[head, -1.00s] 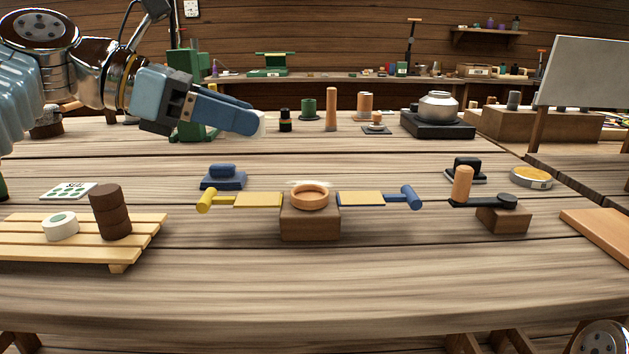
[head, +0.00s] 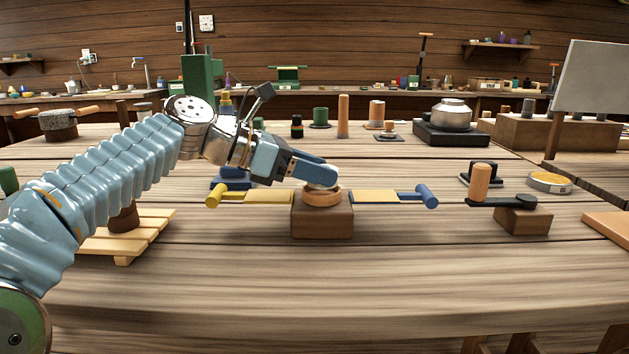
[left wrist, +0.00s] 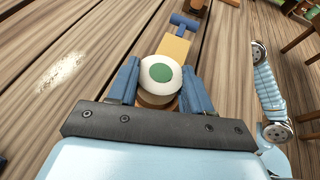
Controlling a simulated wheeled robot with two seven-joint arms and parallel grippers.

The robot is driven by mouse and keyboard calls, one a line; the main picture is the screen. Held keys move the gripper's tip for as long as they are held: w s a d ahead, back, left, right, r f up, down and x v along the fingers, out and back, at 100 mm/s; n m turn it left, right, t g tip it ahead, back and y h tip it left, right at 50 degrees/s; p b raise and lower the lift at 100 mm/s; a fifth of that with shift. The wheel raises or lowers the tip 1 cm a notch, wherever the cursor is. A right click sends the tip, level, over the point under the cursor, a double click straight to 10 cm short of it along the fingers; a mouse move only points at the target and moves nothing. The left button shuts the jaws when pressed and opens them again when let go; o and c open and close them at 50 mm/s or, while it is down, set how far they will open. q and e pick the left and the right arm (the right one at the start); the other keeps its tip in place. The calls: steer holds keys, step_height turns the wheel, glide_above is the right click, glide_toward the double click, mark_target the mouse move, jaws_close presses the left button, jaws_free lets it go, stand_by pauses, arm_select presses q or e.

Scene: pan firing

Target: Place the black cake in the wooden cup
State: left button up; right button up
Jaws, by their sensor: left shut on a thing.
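The wooden cup (head: 322,198) is a light-brown ring on a brown block in the middle of the table. My left gripper (head: 330,180) is directly over it, fingertips close to its rim. In the left wrist view my left gripper (left wrist: 155,85) is shut on a round white puck with a green spot (left wrist: 160,74). A brown round edge (left wrist: 157,101) shows just below the puck; I cannot tell if they touch. No plainly black cake shows; a dark brown stack (head: 124,219) on the slatted pallet (head: 128,245) is mostly hidden by my arm. My right gripper is not in view.
A yellow-handled paddle (head: 250,197) and a blue-handled paddle (head: 395,197) flank the block. A small block with a black pan-like tool (head: 505,203) stands to the right. The table front is clear.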

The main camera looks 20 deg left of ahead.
arm_select(q)
steer(key=shift+f, duration=0.25)
steer(key=shift+f, duration=0.1)
steer(key=shift+f, duration=0.55)
steer(key=o, duration=0.8)
steer(key=shift+f, duration=0.1)
steer(key=o, duration=0.3)
steer(key=shift+d+f, duration=0.1)
steer(key=shift+f, duration=0.05)
steer(key=shift+o, duration=0.2)
steer(key=shift+s+a+r, duration=0.1)
steer(key=shift+a+r, duration=0.15)
steer(key=shift+r, duration=0.2)
steer(key=shift+s+a+r, duration=0.1)
steer(key=shift+a+r, duration=0.1)
steer(key=shift+r, duration=0.25)
steer(key=p+v, duration=0.2)
steer(key=v, duration=0.9)
steer(key=shift+r, duration=0.15)
